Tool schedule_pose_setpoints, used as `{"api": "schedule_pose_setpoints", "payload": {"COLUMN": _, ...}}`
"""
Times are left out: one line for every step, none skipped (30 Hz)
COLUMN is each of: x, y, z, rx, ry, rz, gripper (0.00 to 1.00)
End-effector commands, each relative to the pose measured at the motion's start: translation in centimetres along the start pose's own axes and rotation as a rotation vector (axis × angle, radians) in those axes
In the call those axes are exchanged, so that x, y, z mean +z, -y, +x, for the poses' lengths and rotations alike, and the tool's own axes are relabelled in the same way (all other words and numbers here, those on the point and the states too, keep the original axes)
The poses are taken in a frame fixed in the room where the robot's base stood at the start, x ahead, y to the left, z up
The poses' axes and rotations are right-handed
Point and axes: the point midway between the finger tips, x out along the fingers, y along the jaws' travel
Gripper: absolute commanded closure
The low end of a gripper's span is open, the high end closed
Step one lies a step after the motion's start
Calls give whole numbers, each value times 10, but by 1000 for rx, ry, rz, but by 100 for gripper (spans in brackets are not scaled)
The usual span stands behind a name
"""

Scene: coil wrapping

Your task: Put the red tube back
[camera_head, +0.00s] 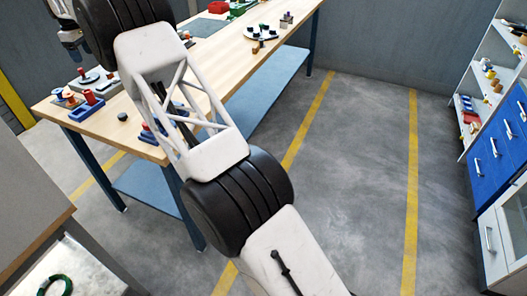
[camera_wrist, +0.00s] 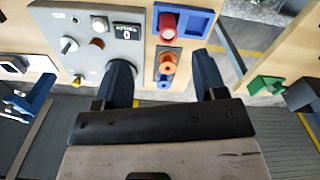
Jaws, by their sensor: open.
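A red tube (camera_wrist: 169,25) with a pale end stands in a blue tray (camera_wrist: 203,22) in the wrist view. A red cylinder (camera_head: 89,97) also shows in a blue tray (camera_head: 86,112) at the table's near left corner in the head view. My gripper (camera_wrist: 163,76) is open, its two dark blue fingers spread apart, with no object held between them. In the wrist view the fingers point toward the tray side of the table. In the head view my gripper (camera_head: 71,40) is at the upper left, partly cut off by my arm.
A green clamp (camera_wrist: 266,85) is at right. The wooden table (camera_head: 215,45) carries other parts farther back. A blue-drawered cabinet (camera_head: 495,140) stands at right; the floor between is clear.

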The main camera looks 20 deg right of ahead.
Motion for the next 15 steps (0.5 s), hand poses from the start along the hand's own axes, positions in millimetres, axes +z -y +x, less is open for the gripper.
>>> {"api": "schedule_pose_setpoints", "payload": {"x": 12, "y": 0, "z": -12, "rx": 3, "ry": -4, "rz": 15, "gripper": 35}}
{"api": "schedule_pose_setpoints", "payload": {"x": 18, "y": 1, "z": -16, "rx": 4, "ry": -4, "rz": 24, "gripper": 35}}
{"api": "schedule_pose_setpoints", "payload": {"x": 27, "y": 1, "z": -23, "rx": 7, "ry": -7, "rz": 37, "gripper": 35}}
{"api": "schedule_pose_setpoints", "payload": {"x": 34, "y": 2, "z": -27, "rx": 7, "ry": -8, "rz": 47, "gripper": 35}}
{"api": "schedule_pose_setpoints", "payload": {"x": 41, "y": 2, "z": -33, "rx": 9, "ry": -10, "rz": 57, "gripper": 35}}
{"api": "schedule_pose_setpoints", "payload": {"x": 50, "y": 2, "z": -39, "rx": 10, "ry": -11, "rz": 70, "gripper": 35}}
{"api": "schedule_pose_setpoints", "payload": {"x": 57, "y": 3, "z": -44, "rx": 12, "ry": -13, "rz": 79, "gripper": 35}}
{"api": "schedule_pose_setpoints", "payload": {"x": 64, "y": 4, "z": -48, "rx": 13, "ry": -14, "rz": 89, "gripper": 35}}
{"api": "schedule_pose_setpoints", "payload": {"x": 73, "y": 6, "z": -55, "rx": 15, "ry": -16, "rz": 102, "gripper": 35}}
{"api": "schedule_pose_setpoints", "payload": {"x": 80, "y": 7, "z": -58, "rx": 16, "ry": -18, "rz": 112, "gripper": 35}}
{"api": "schedule_pose_setpoints", "payload": {"x": 87, "y": 8, "z": -63, "rx": 17, "ry": -19, "rz": 121, "gripper": 35}}
{"api": "schedule_pose_setpoints", "payload": {"x": 96, "y": 9, "z": -68, "rx": 19, "ry": -21, "rz": 133, "gripper": 35}}
{"api": "schedule_pose_setpoints", "payload": {"x": 104, "y": 10, "z": -72, "rx": 20, "ry": -21, "rz": 144, "gripper": 35}}
{"api": "schedule_pose_setpoints", "payload": {"x": 111, "y": 12, "z": -77, "rx": 21, "ry": -23, "rz": 154, "gripper": 35}}
{"api": "schedule_pose_setpoints", "payload": {"x": 120, "y": 14, "z": -81, "rx": 22, "ry": -24, "rz": 166, "gripper": 35}}
